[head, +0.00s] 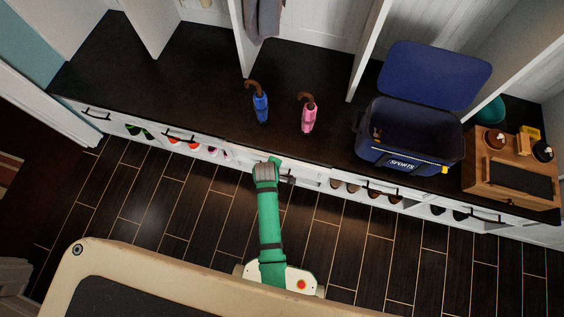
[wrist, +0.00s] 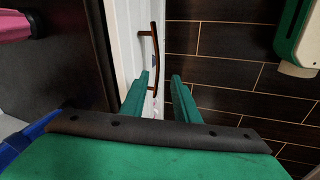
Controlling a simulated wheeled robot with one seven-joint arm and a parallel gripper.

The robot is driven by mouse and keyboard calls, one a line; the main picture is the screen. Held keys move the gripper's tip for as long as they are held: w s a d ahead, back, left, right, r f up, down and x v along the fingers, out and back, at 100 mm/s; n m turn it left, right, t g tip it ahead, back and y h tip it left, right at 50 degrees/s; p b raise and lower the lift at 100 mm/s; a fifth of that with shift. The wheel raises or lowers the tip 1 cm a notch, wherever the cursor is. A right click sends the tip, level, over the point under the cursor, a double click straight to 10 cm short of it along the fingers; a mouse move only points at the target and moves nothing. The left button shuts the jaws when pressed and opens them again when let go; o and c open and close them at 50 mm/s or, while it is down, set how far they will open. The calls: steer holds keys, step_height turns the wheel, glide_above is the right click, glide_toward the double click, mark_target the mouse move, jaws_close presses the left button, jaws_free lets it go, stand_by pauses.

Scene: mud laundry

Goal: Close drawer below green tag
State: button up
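White drawers with dark handles line the front of the long bench. One drawer front (wrist: 137,45) with a dark curved handle (wrist: 155,55) shows in the wrist view, ahead of my gripper (wrist: 162,78). The two green fingers are apart with nothing between them. The left finger is close to the white front; I cannot tell whether it touches. In the head view my gripper (head: 267,168) is at the bench front near the middle, beside a dark handle (head: 287,178), and hides part of the drawer. I see no green tag in either view. I cannot tell how far any drawer is open.
On the dark bench top (head: 190,85) stand a blue umbrella (head: 260,106), a pink umbrella (head: 308,118), an open blue sports cooler (head: 410,140) and a wooden box (head: 510,170). Shoes sit in cubbies below. The dark tiled floor (head: 130,215) in front is clear.

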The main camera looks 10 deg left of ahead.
steer(key=s+d+r+m+t, duration=0.3)
steer(key=s+r+m, duration=0.1)
steer(key=s+r, duration=0.1)
steer(key=s+d+r+m+t+y, duration=0.1)
steer(key=s+d+r+m+t, duration=0.2)
steer(key=s, duration=0.5)
steer(key=shift+d+r+m, duration=0.75)
steer(key=shift+r+m, duration=0.05)
steer(key=shift+r, duration=0.25)
steer(key=w+a+f+n+g+h, duration=0.1)
steer(key=w+a+f+n+g, duration=0.35)
steer(key=w, duration=0.35)
steer(key=w+a+f+n+g, duration=0.3)
steer(key=w+a+f+n, duration=0.15)
steer(key=w+n, duration=0.2)
step_height(320, 180, down, 11)
steer(key=w, duration=0.2)
steer(key=shift+w+m, duration=0.4)
steer(key=shift+d, duration=0.1)
jaws_close()
